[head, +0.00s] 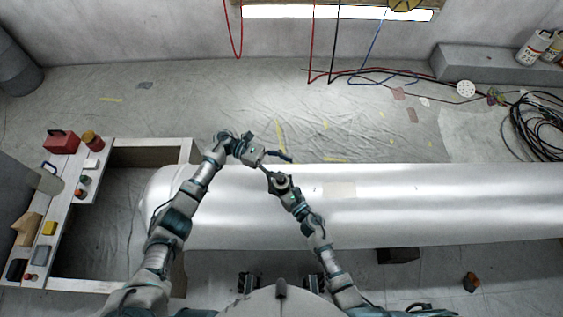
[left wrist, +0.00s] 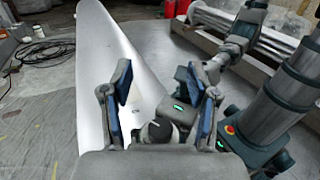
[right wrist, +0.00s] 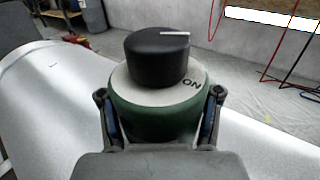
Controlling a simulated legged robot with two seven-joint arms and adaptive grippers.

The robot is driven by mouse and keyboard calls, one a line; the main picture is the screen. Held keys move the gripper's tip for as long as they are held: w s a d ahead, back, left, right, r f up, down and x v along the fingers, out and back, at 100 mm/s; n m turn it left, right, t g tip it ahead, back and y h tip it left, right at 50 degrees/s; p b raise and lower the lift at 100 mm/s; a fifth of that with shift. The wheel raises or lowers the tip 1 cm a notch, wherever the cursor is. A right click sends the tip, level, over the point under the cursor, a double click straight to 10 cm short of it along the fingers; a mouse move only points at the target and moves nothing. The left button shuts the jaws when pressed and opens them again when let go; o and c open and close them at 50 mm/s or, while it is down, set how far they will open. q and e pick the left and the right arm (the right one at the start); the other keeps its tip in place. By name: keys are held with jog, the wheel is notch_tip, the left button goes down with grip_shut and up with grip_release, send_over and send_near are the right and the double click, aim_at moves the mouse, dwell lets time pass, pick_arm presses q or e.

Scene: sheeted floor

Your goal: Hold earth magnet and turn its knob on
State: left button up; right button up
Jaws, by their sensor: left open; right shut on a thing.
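The earth magnet (right wrist: 155,112) has a green round body, a pale top plate marked ON and a black knob (right wrist: 155,60). The knob's white line points to the right in the right wrist view, apart from the ON mark. My right gripper (right wrist: 160,95) is shut on the green body, one finger on each side. My left gripper (left wrist: 163,102) is open. A small round dark-and-pale thing (left wrist: 160,130), seemingly the magnet, shows low between its fingers. In the head view my left gripper (head: 270,153) is close to the right one, and the magnet is hard to make out.
A large silvery cylinder (head: 430,200) lies across the floor under my arms. A workbench frame (head: 120,145) with small items stands at the left. Cables (head: 535,125) and hanging wires are at the far right and back. The sheeted floor (head: 210,100) beyond is mostly clear.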

pick_arm(q)
jog(key=shift+r, duration=0.95)
pick_arm(e)
jog(key=shift+f, duration=0.1)
pick_arm(q)
jog(key=s+a+f+n+t, duration=0.5)
jog(key=a+f+n+t, duration=0.5)
jog(key=t, duration=0.4)
jog(key=shift+m, duration=0.3)
jog(key=x, duration=0.7)
jog(key=w+x, duration=0.1)
jog(key=x, duration=0.2)
jog(key=shift+w+d+r, duration=0.1)
jog(key=shift+d+r, duration=0.05)
jog(key=shift+r, duration=0.1)
grip_shut()
